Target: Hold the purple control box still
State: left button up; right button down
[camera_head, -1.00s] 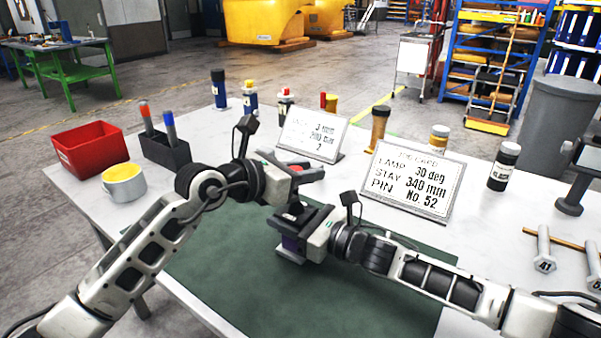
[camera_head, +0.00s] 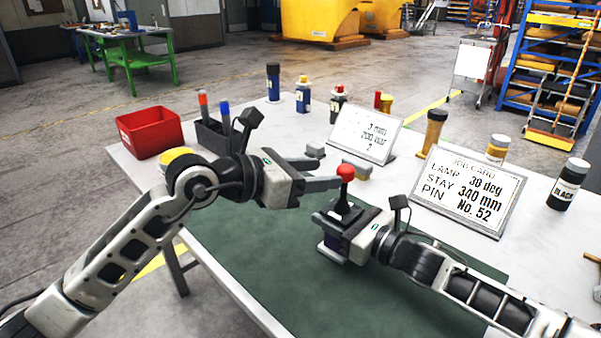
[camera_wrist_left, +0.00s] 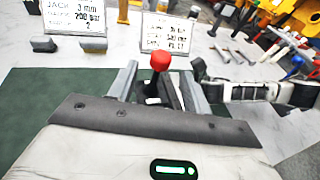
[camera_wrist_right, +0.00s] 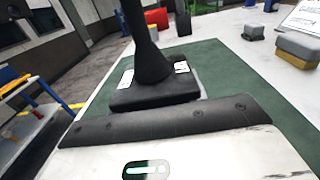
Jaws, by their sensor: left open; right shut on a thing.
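The lever stands roughly upright. My right gripper (camera_head: 340,220) is shut on the box; its fingers are hard to make out against the dark top. The right wrist view shows the lever (camera_wrist_right: 151,60) and its black boot (camera_wrist_right: 155,93) close ahead of the palm. My left gripper (camera_head: 326,174) is open, beside the knob. In the left wrist view the knob (camera_wrist_left: 161,61) appears between and beyond the spread fingers.
A grey block (camera_head: 315,150) and a grey-yellow block (camera_head: 355,169) lie just behind the left gripper. Two cards (camera_head: 366,133) (camera_head: 468,190) and several bottles stand farther back. A red bin (camera_head: 150,131) is at the left. The front of the mat is clear.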

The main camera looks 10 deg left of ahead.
pick_arm(q)
jog(key=shift+v, duration=1.6)
pick_arm(e)
jog(key=shift+w+d, duration=0.1)
jog(key=c, duration=0.7)
grip_release()
